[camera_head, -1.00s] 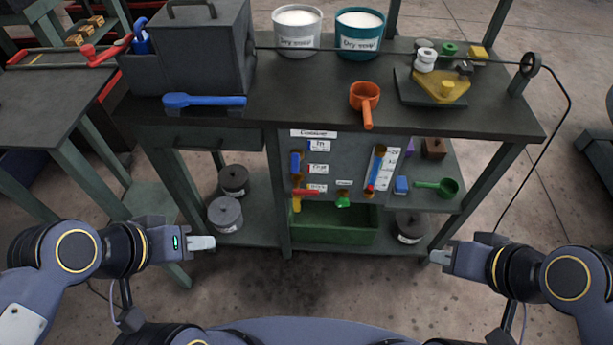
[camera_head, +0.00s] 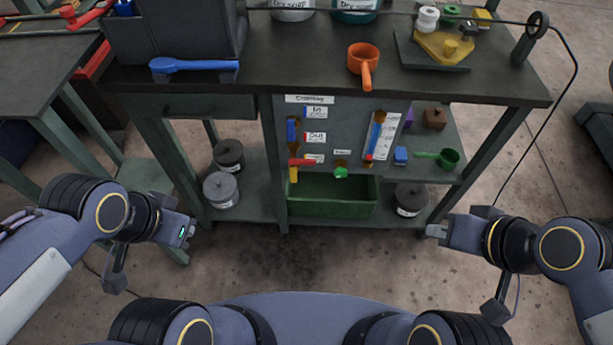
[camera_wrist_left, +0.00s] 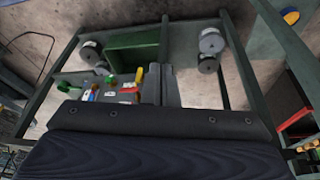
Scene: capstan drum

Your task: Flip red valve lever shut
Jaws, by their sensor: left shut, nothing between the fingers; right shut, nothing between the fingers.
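The red valve lever (camera_head: 301,162) is on the grey front panel (camera_head: 335,110) under the bench top and lies roughly level, pointing right. A yellow part (camera_head: 294,175) hangs just below its left end. The red lever also shows small in the left wrist view (camera_wrist_left: 130,90). My left gripper (camera_head: 190,234) is shut and empty, well left of the lever and in front of the bench, apart from everything. My right gripper (camera_head: 437,231) is shut and empty, to the right of the lever near the bench's front right leg.
A green valve knob (camera_head: 341,172) sits right of the red lever. A green bin (camera_head: 333,196) is below the panel. Grey canisters (camera_head: 221,189) stand on the lower shelf. An orange ladle (camera_head: 363,62) overhangs the bench top. Floor in front is clear.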

